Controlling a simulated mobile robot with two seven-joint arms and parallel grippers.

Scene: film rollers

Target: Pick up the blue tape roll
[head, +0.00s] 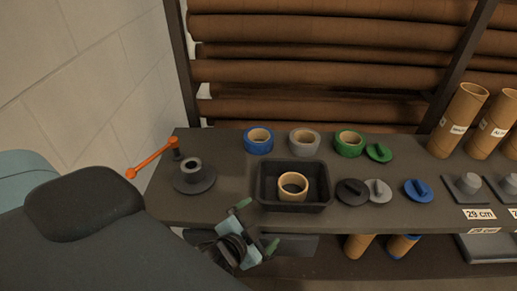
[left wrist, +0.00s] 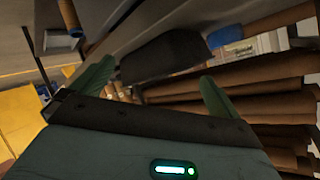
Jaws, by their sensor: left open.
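The blue tape roll (head: 258,148) lies flat on the dark shelf at the back left in the head view, beside a grey tape roll (head: 304,150). My left gripper (head: 257,225) is at the shelf's front edge, in front of the black tray and well short of the blue roll. Its green fingers are apart with nothing between them. In the left wrist view the open fingers (left wrist: 155,88) show with a dark shape beyond them. A blue patch (left wrist: 224,36) shows there too; I cannot tell whether it is the roll. My right gripper is not in view.
A black tray (head: 292,207) holds a tan roll (head: 292,186). A round grey stand (head: 194,179) and orange crank (head: 152,158) are at left. A green roll (head: 349,143), several caps and upright tubes (head: 458,119) fill the right. Brown film rollers (head: 320,52) hang behind.

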